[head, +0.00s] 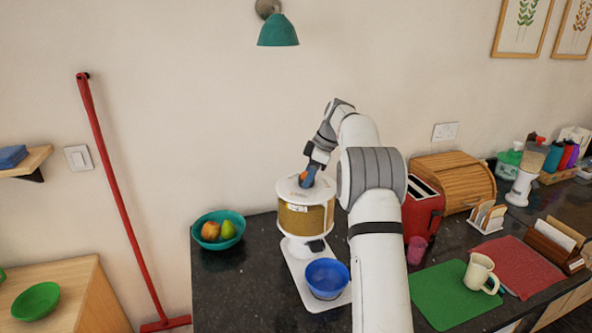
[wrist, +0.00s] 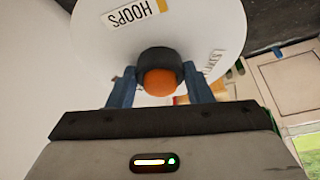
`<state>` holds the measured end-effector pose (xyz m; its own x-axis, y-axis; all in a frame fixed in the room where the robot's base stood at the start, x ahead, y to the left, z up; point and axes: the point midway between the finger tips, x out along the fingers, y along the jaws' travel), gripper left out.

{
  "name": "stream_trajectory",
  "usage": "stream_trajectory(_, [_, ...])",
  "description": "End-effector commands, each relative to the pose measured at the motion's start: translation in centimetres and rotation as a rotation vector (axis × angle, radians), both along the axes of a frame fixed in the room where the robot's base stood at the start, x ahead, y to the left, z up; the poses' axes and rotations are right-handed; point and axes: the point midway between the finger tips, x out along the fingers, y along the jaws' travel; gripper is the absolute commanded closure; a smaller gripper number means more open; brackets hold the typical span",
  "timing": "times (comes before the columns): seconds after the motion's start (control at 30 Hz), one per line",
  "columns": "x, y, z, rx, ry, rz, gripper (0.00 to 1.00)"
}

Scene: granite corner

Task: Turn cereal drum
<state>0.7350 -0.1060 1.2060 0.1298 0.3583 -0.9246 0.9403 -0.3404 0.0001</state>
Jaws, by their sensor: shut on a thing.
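The cereal drum (head: 305,219) is a round dispenser with a white lid and a clear middle full of golden cereal. It stands on a white base (head: 298,272) on the dark counter. In the wrist view its white lid (wrist: 105,45) carries a label reading "HOOPS" and another label partly hidden. My gripper (head: 310,178) is at the top of the drum. In the wrist view my gripper (wrist: 160,88) has its blue fingers shut on a black knob with an orange end (wrist: 160,82). A blue bowl (head: 327,278) sits on the base below the drum.
A teal bowl of fruit (head: 218,230) stands left of the drum. A red toaster (head: 421,210) and a wooden bread box (head: 453,180) are to the right, beyond my arm. A cream mug (head: 481,273) stands on a green mat (head: 440,295). A teal lamp (head: 278,31) hangs above.

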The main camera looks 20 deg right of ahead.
Motion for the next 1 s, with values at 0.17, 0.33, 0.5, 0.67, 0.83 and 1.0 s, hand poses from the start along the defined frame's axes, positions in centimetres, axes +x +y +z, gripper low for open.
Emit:
stream_trajectory(0.17, [-0.1,-0.6,0.5,-0.001,0.0,0.156,0.95])
stream_trajectory(0.33, [0.0,0.3,0.4,0.002,-0.001,0.329,0.95])
stream_trajectory(0.5, [0.2,1.0,0.3,0.005,-0.003,0.497,0.95])
stream_trajectory(0.67, [0.2,1.1,0.1,0.005,-0.004,0.65,0.95])
stream_trajectory(0.83, [0.1,0.7,0.0,0.003,-0.004,0.797,0.95])
stream_trajectory(1.0, [0.0,0.5,0.0,0.001,-0.002,0.92,0.95])
